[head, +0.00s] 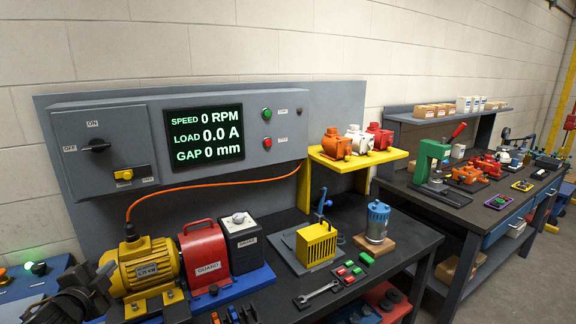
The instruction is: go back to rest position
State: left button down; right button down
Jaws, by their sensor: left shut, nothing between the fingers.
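My left gripper (98,278) is at the lower left edge, dark and partly cut off by the frame. It is shut and holds nothing, in front of and left of the yellow motor (146,268). My right gripper is not in view. The yellow motor stands on a blue base with an orange cable rising to the control panel. A red guard (203,252) and a dark grey box with a knob (240,243) stand beside it.
The grey control panel (95,188) reads 0 RPM, 0.0 A, 0 mm. A yellow slotted block (316,244), a blue-and-silver cylinder (377,221) and a wrench (317,292) are on the bench. A yellow shelf (348,165) holds small motors. A second bench stands at right.

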pick_arm(q)
jog(key=s+d+f+n+g, duration=0.25)
jog(key=s+d+f, duration=0.2)
jog(key=f, duration=0.35)
jog(key=s+d+f+n+g, duration=0.2)
jog(key=s+d+f+g, duration=0.15)
jog(key=s+f, duration=0.4)
jog(key=s+d+f+n+g+h, duration=0.1)
jog(key=s+d+f+n+g, duration=0.2)
jog(key=s+d+f, duration=0.45)
jog(key=s+d+f+n+g+h, duration=0.25)
jog(key=s+d+f, duration=0.2)
jog(key=s, duration=0.65)
notch_tip(320, 180, down, 27)
jog(key=s+g+b, duration=0.2)
jog(key=s+a+f+g+y+b, duration=0.1)
jog(key=s+a+f+b, duration=0.1)
jog(key=s+f, duration=1.4)
notch_tip(320, 180, down, 2)
jog(key=shift+f+m, duration=0.2)
jog(key=shift+m, duration=0.1)
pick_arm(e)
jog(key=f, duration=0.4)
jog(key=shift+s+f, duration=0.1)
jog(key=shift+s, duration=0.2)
